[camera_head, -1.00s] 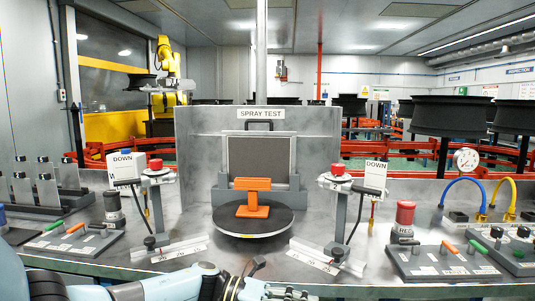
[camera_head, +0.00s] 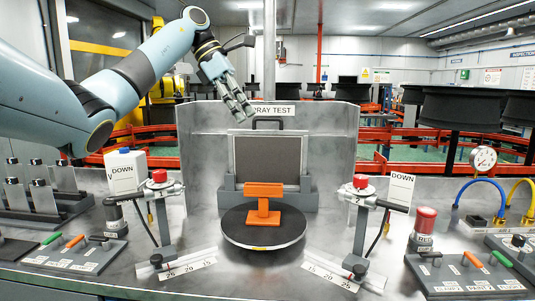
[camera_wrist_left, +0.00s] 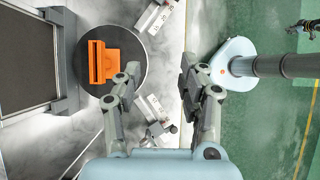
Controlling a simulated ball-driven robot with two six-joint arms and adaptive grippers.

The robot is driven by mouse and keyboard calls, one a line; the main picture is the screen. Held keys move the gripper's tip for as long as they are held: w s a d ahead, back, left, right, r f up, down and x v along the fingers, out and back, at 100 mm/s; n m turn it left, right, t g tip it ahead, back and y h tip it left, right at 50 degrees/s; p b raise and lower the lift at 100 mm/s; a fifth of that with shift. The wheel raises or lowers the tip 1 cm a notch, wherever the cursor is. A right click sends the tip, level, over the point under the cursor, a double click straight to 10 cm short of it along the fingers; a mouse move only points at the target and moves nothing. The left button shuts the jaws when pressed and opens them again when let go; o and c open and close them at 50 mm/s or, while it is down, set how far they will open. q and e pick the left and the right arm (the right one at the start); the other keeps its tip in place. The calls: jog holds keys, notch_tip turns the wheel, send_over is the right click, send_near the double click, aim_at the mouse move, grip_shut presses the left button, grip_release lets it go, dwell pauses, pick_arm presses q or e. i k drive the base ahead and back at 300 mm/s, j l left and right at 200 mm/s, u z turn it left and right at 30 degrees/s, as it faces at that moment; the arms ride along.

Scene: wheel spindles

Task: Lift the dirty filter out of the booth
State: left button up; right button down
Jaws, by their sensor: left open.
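The dirty filter (camera_head: 267,162) is a dark grey panel in a light frame with a black handle (camera_head: 268,121) on top. It stands upright in a grey holder at the back of the spray test booth (camera_head: 338,150). The filter also shows at the left edge of the left wrist view (camera_wrist_left: 22,62). My left gripper (camera_head: 243,112) is in the air at the booth's top edge, left of the handle, pointing down. Its fingers (camera_wrist_left: 155,92) are apart and empty in the left wrist view. My right gripper is not in view.
An orange piece (camera_head: 263,204) stands on a black turntable (camera_head: 262,228) in front of the filter. Lever panels (camera_head: 75,254) lie on the bench at left and right. Red rails run behind.

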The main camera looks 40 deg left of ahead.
aim_at(280, 155)
jog(key=i+j, duration=0.55)
jog(key=j, duration=0.25)
jog(key=i+j, duration=0.3)
jog(key=j, duration=0.15)
